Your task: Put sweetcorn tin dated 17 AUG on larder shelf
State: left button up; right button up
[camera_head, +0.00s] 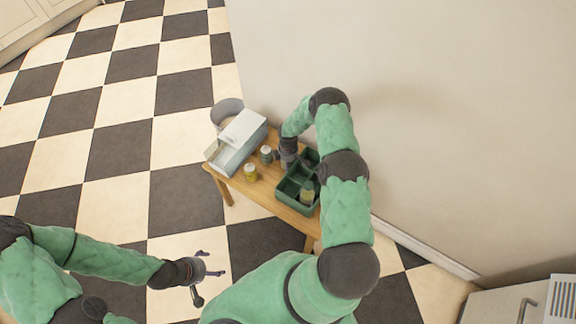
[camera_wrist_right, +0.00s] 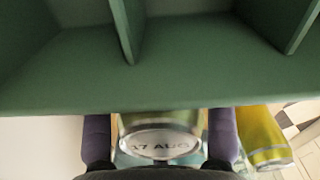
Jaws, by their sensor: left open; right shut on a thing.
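My right gripper (camera_head: 288,160) is shut on a tin whose end is stamped 17 AUG (camera_wrist_right: 160,145). In the right wrist view the tin sits between the two purple fingers, right beside the wall of a green divided tray (camera_wrist_right: 200,95). In the head view the gripper is at the back left end of that tray (camera_head: 287,196), and the tin's label is hidden. My left gripper (camera_head: 205,272) is open and empty above the floor, away from the table. I cannot make out a larder shelf.
A small wooden table (camera_head: 262,195) stands against the wall. It bears a grey-white box (camera_head: 238,140), a yellow tin (camera_head: 250,172) and a greenish tin (camera_head: 266,154). Another tin (camera_head: 307,193) stands in the tray. Checkered floor lies open to the left.

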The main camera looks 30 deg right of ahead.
jog(key=shift+f, duration=0.5)
jog(key=shift+f, duration=0.1)
jog(key=o, duration=1.1)
jog(key=shift+f, duration=0.15)
jog(key=shift+o, duration=0.8)
